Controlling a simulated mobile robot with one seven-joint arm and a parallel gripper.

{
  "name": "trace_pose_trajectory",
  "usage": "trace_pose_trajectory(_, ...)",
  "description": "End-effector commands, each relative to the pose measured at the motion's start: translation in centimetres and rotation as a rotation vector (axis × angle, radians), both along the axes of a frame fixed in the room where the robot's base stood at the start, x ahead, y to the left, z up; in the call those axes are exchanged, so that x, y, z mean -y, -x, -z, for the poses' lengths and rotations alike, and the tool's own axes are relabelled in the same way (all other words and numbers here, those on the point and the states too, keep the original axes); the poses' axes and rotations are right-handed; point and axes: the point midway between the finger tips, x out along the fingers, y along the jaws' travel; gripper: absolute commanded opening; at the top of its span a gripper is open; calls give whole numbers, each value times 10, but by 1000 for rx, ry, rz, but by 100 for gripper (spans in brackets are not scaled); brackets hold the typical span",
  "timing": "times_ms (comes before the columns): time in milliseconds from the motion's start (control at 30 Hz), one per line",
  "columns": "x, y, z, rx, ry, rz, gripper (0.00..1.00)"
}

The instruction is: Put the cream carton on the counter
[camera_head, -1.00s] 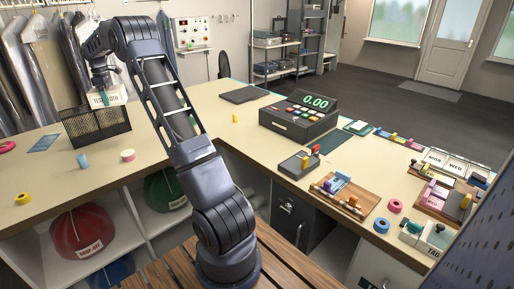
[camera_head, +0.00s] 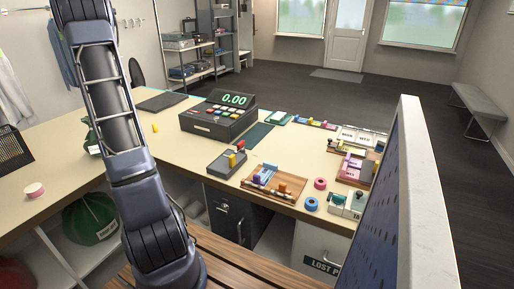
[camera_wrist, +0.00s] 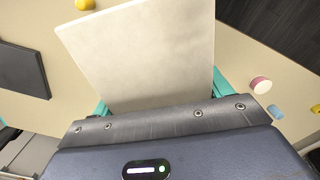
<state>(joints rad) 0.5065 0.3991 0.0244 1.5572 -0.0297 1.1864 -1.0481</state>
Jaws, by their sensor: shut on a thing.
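The cream carton (camera_wrist: 140,55) fills the upper middle of the wrist view, its broad plain face toward the camera. My gripper (camera_wrist: 160,98) is shut on it, with teal fingers at its left and right edges. The counter (camera_wrist: 245,60) lies beyond the carton; I cannot tell whether they touch. In the head view the counter (camera_head: 60,165) runs from the left toward the right. My arm hides much of the area around the gripper there. A dark green shape with a white patch (camera_head: 94,141) shows beside my arm; I cannot tell what it is.
A black mesh basket (camera_head: 12,148) and a pink-rimmed roll (camera_head: 33,190) are on the left counter. A small yellow piece (camera_head: 155,128), a dark pad (camera_head: 162,102) and a cash register (camera_head: 218,120) stand beyond my arm. Bare counter lies between the basket and my arm.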

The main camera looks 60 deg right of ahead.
Motion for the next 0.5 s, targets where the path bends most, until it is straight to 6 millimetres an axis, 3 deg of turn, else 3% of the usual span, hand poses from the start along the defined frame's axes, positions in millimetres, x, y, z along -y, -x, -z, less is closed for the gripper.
trace_pose_trajectory(33, 17, 18, -1, 1, 0, 34, 48)
trace_pose_trajectory(200, 62, 78, 1, 2, -2, 140, 48)
trace_pose_trajectory(500, 122, 192, 7, 5, -6, 329, 48)
